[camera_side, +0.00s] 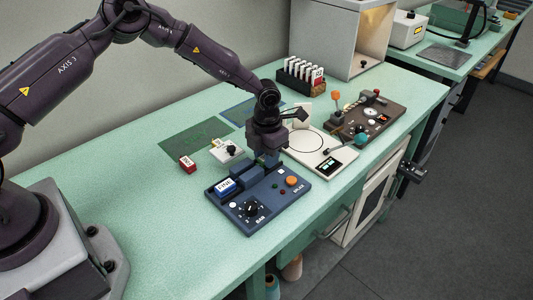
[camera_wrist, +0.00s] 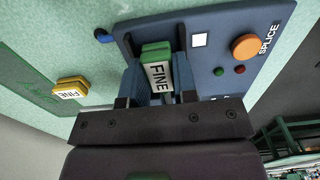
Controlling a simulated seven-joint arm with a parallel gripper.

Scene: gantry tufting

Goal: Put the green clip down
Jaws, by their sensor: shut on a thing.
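In the side view my gripper (camera_side: 267,158) points down at the back part of the blue panel (camera_side: 262,212), and the green clip is hidden there.
A blue labelled block (camera_side: 225,187) sits on the panel's left. A red clip (camera_side: 187,163) and a yellow clip (camera_wrist: 70,88) lie to the left, near a green mat (camera_side: 190,140). A white device (camera_side: 325,158) and a brown panel (camera_side: 370,120) stand to the right. The bench's front left is clear.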

